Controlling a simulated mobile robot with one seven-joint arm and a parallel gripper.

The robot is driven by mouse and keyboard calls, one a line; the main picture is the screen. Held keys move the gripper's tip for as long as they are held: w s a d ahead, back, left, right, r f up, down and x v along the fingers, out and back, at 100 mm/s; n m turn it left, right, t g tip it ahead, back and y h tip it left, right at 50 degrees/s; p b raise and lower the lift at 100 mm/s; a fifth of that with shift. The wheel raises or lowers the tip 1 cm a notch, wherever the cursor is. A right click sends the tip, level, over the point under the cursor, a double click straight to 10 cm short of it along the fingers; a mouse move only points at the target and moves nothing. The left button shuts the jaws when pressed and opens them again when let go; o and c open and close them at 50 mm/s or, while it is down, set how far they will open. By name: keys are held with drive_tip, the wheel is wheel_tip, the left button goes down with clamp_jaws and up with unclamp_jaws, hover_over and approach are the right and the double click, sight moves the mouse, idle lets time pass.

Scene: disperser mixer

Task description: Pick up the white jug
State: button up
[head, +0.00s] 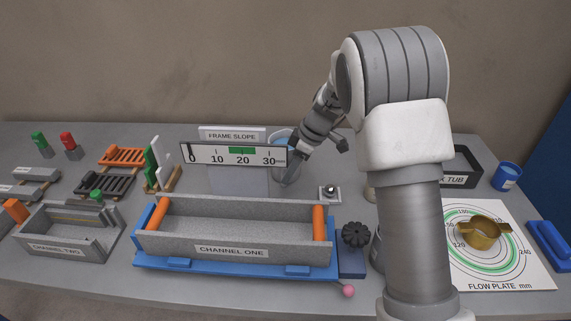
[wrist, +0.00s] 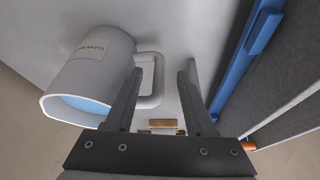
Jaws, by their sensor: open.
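The white jug (wrist: 95,75) shows in the wrist view at the left, with a label on its side and blue liquid inside its mouth. Its handle (wrist: 150,80) reaches between the two fingers of my gripper (wrist: 160,85), which is open. One finger lies across the gap between the handle and the jug body; the other is to the right of the handle. I cannot tell whether either finger touches it. In the head view the jug (head: 284,142) stands at the back of the table, partly hidden behind the slope scale and my arm.
The FRAME SLOPE scale (head: 235,155) stands just left of the jug. In front is the grey CHANNEL ONE trough (head: 232,252) on a blue frame. A flow plate (head: 500,272) with a brass cup (head: 480,233), a dark tub (head: 462,167) and a blue cup (head: 507,176) lie right.

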drive_tip(key=x, duration=0.3)
drive_tip(key=shift+a+f, duration=0.1)
drive_tip(key=shift+a, duration=0.05)
drive_tip(key=shift+c, duration=0.3)
clamp_jaws()
drive_tip(key=shift+w, duration=0.1)
idle(0.9)
